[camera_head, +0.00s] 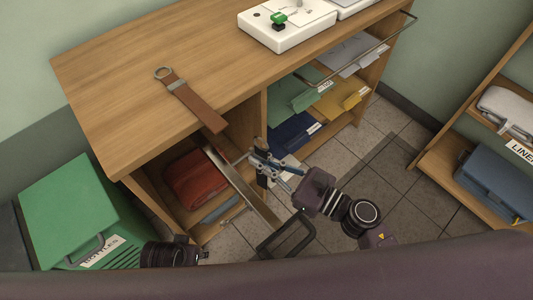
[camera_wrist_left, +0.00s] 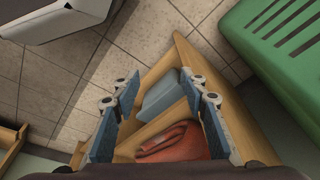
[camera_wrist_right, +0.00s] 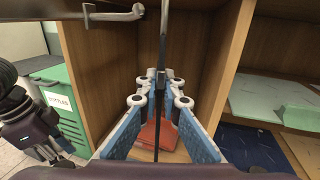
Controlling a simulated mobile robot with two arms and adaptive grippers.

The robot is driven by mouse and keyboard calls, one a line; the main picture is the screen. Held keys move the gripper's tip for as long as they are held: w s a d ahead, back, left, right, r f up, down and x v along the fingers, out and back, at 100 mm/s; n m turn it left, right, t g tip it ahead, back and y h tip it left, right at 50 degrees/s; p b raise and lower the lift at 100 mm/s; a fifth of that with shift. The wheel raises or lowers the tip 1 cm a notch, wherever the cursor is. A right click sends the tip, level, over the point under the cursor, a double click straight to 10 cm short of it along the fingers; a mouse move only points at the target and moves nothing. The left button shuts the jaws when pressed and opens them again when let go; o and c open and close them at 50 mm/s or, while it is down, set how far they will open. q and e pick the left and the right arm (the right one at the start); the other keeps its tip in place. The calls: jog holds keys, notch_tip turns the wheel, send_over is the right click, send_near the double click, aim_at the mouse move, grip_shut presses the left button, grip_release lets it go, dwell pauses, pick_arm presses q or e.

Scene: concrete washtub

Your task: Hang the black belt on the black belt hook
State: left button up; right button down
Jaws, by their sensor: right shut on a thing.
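The black belt (camera_wrist_right: 162,60) shows in the right wrist view as a thin, dark upright strip between my right gripper's fingers. In the head view a short dark part of the belt (camera_head: 262,181) shows at the same gripper. My right gripper (camera_head: 264,164) is shut on it, in front of the cabinet's open left compartment; it also shows in the right wrist view (camera_wrist_right: 160,85). A grey metal hook or bar end (camera_wrist_right: 115,15) is at the upper left there; I cannot tell whether it is the belt hook. My left gripper (camera_wrist_left: 160,88) is open and empty.
A brown strap with a ring (camera_head: 192,100) lies on the wooden cabinet top (camera_head: 120,95). Red cloth (camera_head: 195,180) lies in the compartment. A green bin (camera_head: 65,205) stands at left. Folders (camera_head: 293,130) fill the right shelves. A metal rail (camera_head: 372,52) runs along the front.

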pick_arm(q)
jog(key=shift+b+v, duration=0.3)
jog(key=shift+v, duration=0.55)
pick_arm(e)
jog(key=s+a, duration=0.1)
jog(key=a, duration=0.1)
jog(key=s+a+f, duration=0.1)
jog(key=s+a, duration=0.1)
jog(key=shift+f, duration=0.1)
pick_arm(q)
jog(key=shift+w, duration=0.15)
dwell(0.4)
jog(key=shift+w+r, duration=0.15)
jog(key=shift+w, duration=0.15)
pick_arm(e)
jog(key=c, duration=2)
grip_release()
jog(key=shift+c, duration=0.2)
